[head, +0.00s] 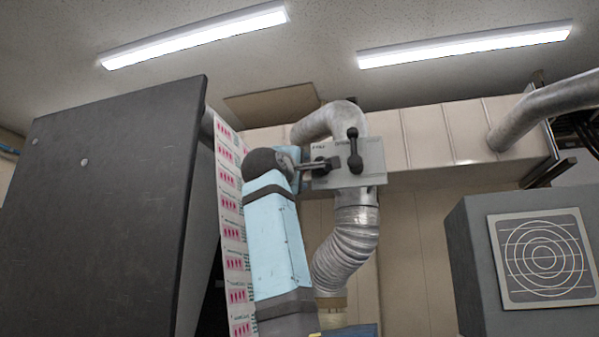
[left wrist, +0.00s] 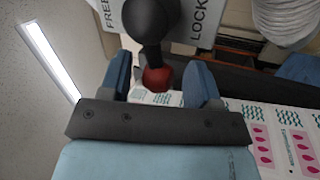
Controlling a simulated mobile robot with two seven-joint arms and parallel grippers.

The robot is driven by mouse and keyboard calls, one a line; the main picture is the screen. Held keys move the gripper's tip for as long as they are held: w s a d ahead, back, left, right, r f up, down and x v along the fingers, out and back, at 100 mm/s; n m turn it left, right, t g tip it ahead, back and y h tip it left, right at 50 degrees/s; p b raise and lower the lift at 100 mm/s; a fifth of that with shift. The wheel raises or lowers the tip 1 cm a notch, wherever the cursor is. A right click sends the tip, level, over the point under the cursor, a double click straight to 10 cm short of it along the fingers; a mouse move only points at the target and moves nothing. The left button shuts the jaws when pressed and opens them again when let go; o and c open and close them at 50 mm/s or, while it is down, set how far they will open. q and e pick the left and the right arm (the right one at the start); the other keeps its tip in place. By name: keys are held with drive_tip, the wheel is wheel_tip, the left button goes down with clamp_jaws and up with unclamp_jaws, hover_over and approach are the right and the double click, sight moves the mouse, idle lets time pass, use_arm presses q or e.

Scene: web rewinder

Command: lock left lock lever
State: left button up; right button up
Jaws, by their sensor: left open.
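The lock lever (left wrist: 150,30) in the left wrist view has a black body and a red end. It stands in front of a pale plate (left wrist: 108,14) marked FREE at left and LOCK at right. My left gripper (left wrist: 160,72) is open, with its blue fingers on either side of the red end, and a gap shows at both sides. In the head view my left gripper (head: 303,167) is at the left edge of the grey plate (head: 374,172). A dark lever there (head: 320,165) is partly hidden by the gripper. My right gripper is not in view.
A second black lever (head: 354,150) stands upright on the plate, right of my gripper. A silver duct (head: 345,240) runs close below and behind the plate. A printed web (head: 235,240) and a large dark panel (head: 120,200) are at left. A grey box (head: 475,260) is at right.

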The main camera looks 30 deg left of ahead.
use_arm(q)
drive_tip(key=b+v, duration=0.4)
drive_tip(key=v, duration=0.9)
drive_tip(key=shift+s+f, duration=0.15)
drive_tip(key=shift+s, duration=0.1)
drive_tip(key=shift+f, duration=0.1)
